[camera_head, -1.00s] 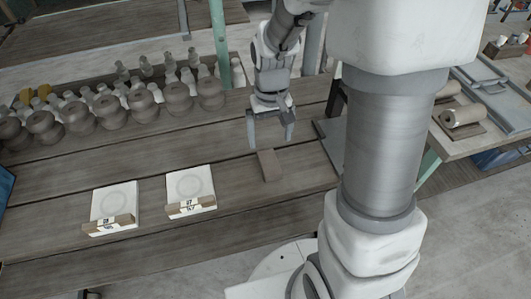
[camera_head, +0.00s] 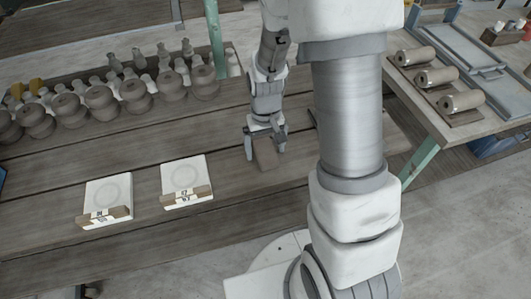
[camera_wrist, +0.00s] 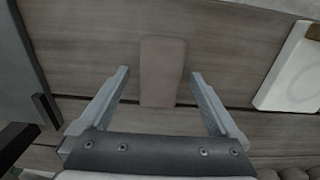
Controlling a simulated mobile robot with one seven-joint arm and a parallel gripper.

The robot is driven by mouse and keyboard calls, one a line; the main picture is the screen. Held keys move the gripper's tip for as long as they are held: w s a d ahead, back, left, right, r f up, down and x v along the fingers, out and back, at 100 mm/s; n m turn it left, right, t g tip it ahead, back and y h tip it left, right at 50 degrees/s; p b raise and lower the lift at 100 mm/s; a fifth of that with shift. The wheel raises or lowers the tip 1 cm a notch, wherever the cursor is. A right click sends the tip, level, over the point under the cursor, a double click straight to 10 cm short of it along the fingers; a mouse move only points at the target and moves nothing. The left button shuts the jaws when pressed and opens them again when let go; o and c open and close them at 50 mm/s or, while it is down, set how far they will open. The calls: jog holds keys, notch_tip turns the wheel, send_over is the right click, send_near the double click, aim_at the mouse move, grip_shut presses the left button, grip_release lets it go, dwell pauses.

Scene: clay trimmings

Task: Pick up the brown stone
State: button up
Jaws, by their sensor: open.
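The brown stone (camera_head: 265,155) is a flat rectangular block lying on the wooden table. It also shows in the wrist view (camera_wrist: 161,72), ahead of and between my open fingers. My gripper (camera_head: 265,150) is open and points down at the stone, with a finger on either side of it in the head view. In the wrist view my gripper (camera_wrist: 161,78) has clear gaps between each finger and the stone. I cannot tell how high the fingertips are above the table. Nothing is held.
Two white square plates with labelled blocks (camera_head: 107,198) (camera_head: 186,182) stand on the table at the left. Several brown clay pots (camera_head: 134,95) and pale bottles line the back left. A side table at the right carries several rolls (camera_head: 437,77). Bare table lies between plates and stone.

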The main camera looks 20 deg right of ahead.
aim_at(265, 150)
grip_shut()
dwell(0.3)
jog(key=shift+r, duration=0.1)
jog(key=shift+r, duration=0.6)
notch_tip(265, 150, up, 3)
jog(key=shift+w+r+p, duration=0.1)
jog(key=shift+r+p, duration=0.05)
jog(key=shift+p, duration=0.3)
jog(key=s+d+r, duration=0.2)
jog(key=s+r, duration=0.1)
jog(key=s, duration=0.2)
jog(key=s+d+r+p, duration=0.1)
jog(key=s+d+r, duration=0.2)
jog(key=s, duration=0.2)
jog(key=shift+s+r, duration=0.2)
jog(key=shift+s, duration=0.2)
jog(key=c, duration=0.6)
grip_release()
jog(key=shift+c, duration=0.2)
jog(key=c, duration=0.7)
jog(key=shift+a, duration=0.15)
jog(key=shift+c, duration=0.3)
